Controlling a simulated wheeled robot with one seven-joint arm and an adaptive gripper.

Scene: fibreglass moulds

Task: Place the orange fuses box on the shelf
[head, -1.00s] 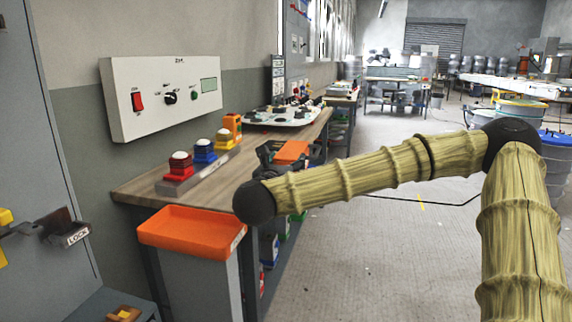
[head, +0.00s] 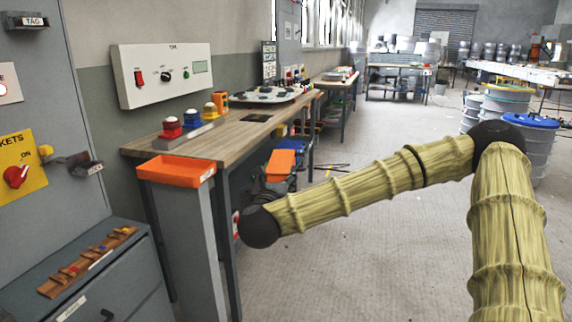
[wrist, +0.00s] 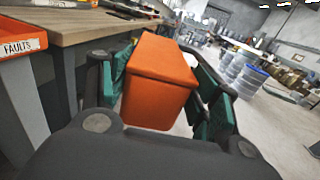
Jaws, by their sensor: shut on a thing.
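The orange fuses box (head: 282,163) is held in my gripper (head: 279,178), beside the front side of the wooden workbench and below its top. In the wrist view the orange box (wrist: 160,78) sits between the two green-padded fingers of my gripper (wrist: 160,88), clear of the floor. It looks a little tilted there. My arm partly hides the gripper in the head view. Coloured items show under the workbench (head: 240,142), around a low level there. I cannot tell clearly which surface is the shelf.
An orange tray (head: 176,171) marked FAULTS stands on a grey post at the bench's near end. Coloured buttons (head: 192,122) and a white board (head: 262,96) lie on the bench. A grey cabinet (head: 95,275) is at the lower left.

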